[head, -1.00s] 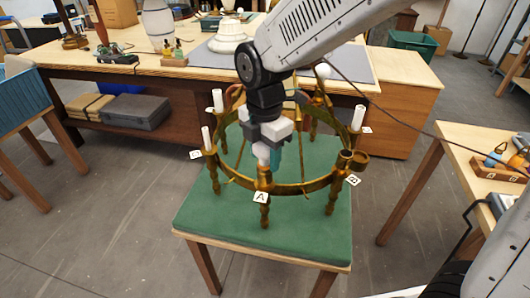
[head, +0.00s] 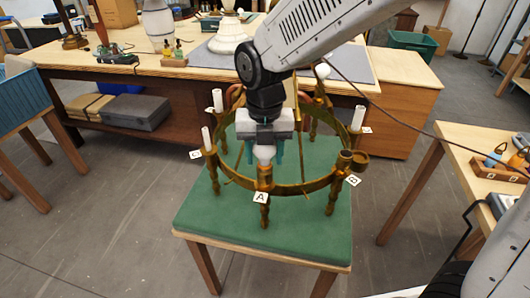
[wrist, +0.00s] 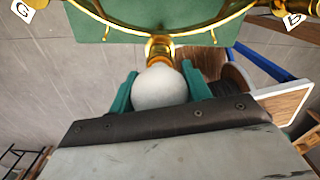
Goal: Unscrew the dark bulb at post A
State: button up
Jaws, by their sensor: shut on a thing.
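The bulb at post A (head: 264,152) is a pale, frosted globe just above the brass socket of post A (head: 264,177), which carries a white tag marked A (head: 261,198). My gripper (head: 265,153) is over post A, with its teal fingers on either side of the bulb. In the wrist view the bulb (wrist: 160,87) sits between the two teal fingers of my gripper (wrist: 159,92), shut on it. The brass socket (wrist: 159,46) shows right beyond the bulb. I cannot tell whether the bulb's base is still in the thread.
The brass chandelier ring (head: 310,187) stands on a green-topped table (head: 305,238). White candle tubes rise at other posts, and post B (head: 351,160) has an empty cup. A side table (head: 480,150) stands at right and a workbench (head: 120,70) behind.

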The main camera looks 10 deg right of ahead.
jog(key=n, duration=0.3)
jog(key=o, duration=1)
jog(key=m, duration=1.1)
jog(key=shift+m, duration=0.3)
jog(key=m, duration=0.5)
jog(key=shift+m, duration=0.3)
jog(key=m, duration=0.6)
jog(key=shift+m, duration=0.4)
jog(key=c, duration=1.1)
